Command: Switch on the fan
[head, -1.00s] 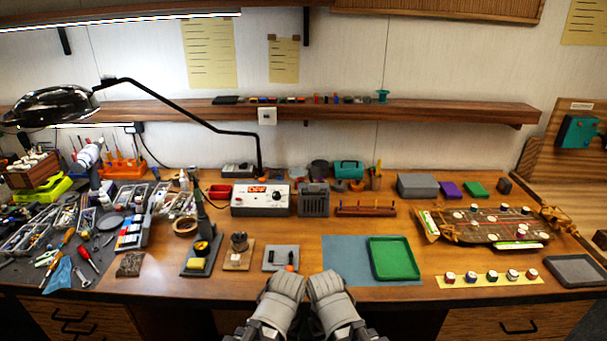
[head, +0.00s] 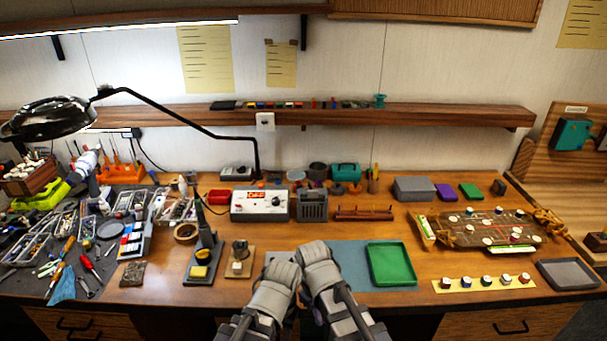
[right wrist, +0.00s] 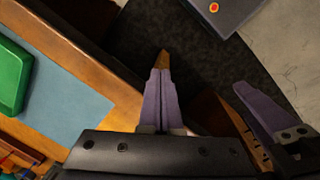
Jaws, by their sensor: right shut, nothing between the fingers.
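The likely fan is a dark grey box with a slatted front (head: 312,206), standing at the middle of the bench beside a white control unit (head: 259,203). Its switch is too small to make out. My right gripper (head: 316,252) is in front of the box, nearer the bench's front edge and apart from it. In the right wrist view its purple fingers (right wrist: 164,66) are shut and empty. My left gripper (head: 285,272) is beside it on the left; a purple finger of it seems to show in the right wrist view (right wrist: 258,110), and its opening is unclear.
A green tray (head: 391,280) lies on a blue mat (head: 350,257) right of my grippers. A rack (head: 363,214) stands right of the box. A soldering stand (head: 203,262) is to the left.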

